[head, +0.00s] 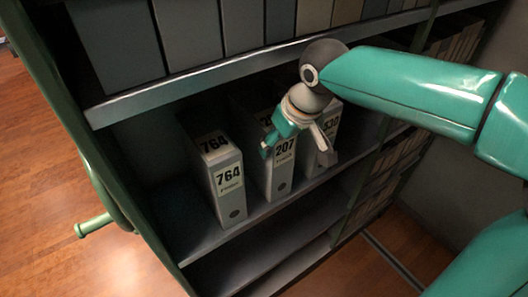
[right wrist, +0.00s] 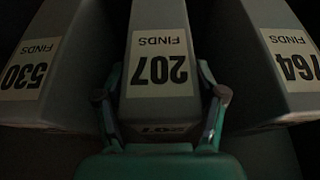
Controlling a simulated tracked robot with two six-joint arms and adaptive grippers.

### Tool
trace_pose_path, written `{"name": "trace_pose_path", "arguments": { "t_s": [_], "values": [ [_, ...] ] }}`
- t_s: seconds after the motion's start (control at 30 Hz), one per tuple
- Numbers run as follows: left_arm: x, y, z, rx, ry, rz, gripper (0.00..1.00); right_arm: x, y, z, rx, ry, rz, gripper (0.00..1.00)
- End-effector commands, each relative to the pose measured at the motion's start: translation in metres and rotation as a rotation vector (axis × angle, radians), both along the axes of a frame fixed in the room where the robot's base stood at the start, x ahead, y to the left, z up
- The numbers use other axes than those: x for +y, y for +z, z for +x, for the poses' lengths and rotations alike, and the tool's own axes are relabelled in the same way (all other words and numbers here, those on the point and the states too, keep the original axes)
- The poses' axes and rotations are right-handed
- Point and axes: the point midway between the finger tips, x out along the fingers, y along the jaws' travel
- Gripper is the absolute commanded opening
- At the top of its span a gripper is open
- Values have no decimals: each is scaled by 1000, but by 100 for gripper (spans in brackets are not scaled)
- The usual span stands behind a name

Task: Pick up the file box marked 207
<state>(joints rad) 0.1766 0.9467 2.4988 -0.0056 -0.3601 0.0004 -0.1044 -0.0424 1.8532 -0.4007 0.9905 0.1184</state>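The file box marked 207 (head: 282,178) stands upright on the middle shelf, between two other boxes. It also shows in the right wrist view (right wrist: 160,25), in the centre, with its label upside down. My right gripper (head: 296,146) is in front of this box and hides part of its upper front. In the right wrist view its two fingers (right wrist: 160,80) are spread, one on each side of the box, with a narrow gap seeming to show beside it. I cannot tell whether either fingertip touches. My left gripper is not in view.
A box marked 764 (head: 229,185) stands to the left and one marked 530 (head: 328,122) to the right, partly hidden by my gripper. The upper shelf edge (head: 180,92) runs just above the boxes. A green shelf side (head: 95,150) stands at left.

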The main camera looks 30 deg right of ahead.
Motion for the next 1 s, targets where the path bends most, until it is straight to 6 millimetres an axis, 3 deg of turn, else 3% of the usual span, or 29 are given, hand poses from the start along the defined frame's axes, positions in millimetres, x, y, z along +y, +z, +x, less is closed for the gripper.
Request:
{"name": "trace_pose_path", "arguments": {
  "t_s": [0.03,0.3,0.73,1.0],
  "values": [
    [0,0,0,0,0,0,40,0,0,0,0,0,0,46],
    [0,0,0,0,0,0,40,0,0,0,0,0,0,1],
    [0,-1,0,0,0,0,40,-1,6,1,-10,-1,1,0],
    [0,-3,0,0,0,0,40,-1,22,1,-12,-2,2,0]
  ]
}}
